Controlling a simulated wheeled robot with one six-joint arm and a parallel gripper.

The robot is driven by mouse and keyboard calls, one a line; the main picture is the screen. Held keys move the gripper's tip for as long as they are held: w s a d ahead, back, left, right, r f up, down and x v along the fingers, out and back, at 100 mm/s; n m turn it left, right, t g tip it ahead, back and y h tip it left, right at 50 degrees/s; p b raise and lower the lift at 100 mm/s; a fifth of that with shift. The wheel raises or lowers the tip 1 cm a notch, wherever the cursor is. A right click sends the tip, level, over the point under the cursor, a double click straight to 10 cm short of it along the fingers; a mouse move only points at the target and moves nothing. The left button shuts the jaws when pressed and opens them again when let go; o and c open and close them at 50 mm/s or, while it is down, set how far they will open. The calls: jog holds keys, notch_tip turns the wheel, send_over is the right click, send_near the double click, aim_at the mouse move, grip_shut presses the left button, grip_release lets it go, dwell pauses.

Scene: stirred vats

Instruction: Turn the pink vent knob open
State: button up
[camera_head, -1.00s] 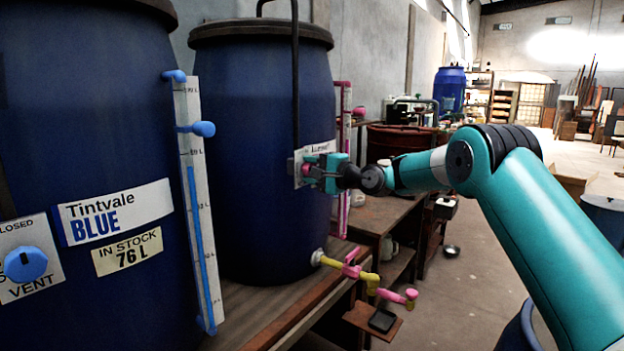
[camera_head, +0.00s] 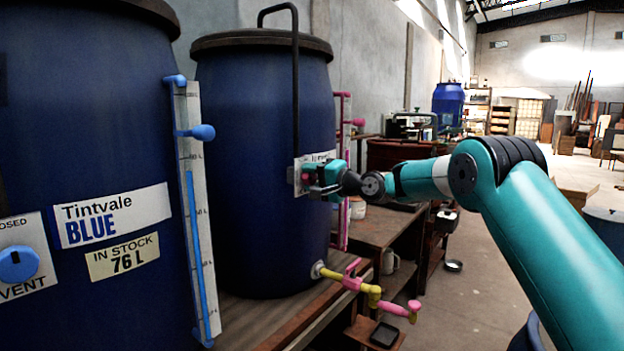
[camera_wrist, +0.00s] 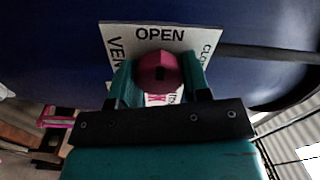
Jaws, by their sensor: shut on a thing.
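The pink vent knob (camera_wrist: 158,72) sits on a white plate (camera_wrist: 118,38) on the side of the farther dark blue vat (camera_head: 252,150). In the wrist view the plate reads OPEN at the top, VENT at the left and part of CLOSED at the right. My gripper (camera_wrist: 160,80) is shut on the knob, with one teal finger on each side. A small dark mark shows on the knob face; which word it points to is unclear. In the head view the gripper (camera_head: 318,178) covers most of the knob and part of the plate.
A nearer blue vat (camera_head: 85,120) labelled Tintvale BLUE has its own blue vent knob (camera_head: 18,264). A dark pipe (camera_head: 295,90) runs down close beside the plate. A pink and yellow tap (camera_head: 365,288) sticks out below my arm. The aisle floor at right is open.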

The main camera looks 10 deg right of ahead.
jog(key=o, duration=0.9)
jog(key=b+v, duration=0.3)
jog(key=v, duration=1.4)
jog(key=shift+s+d, duration=0.15)
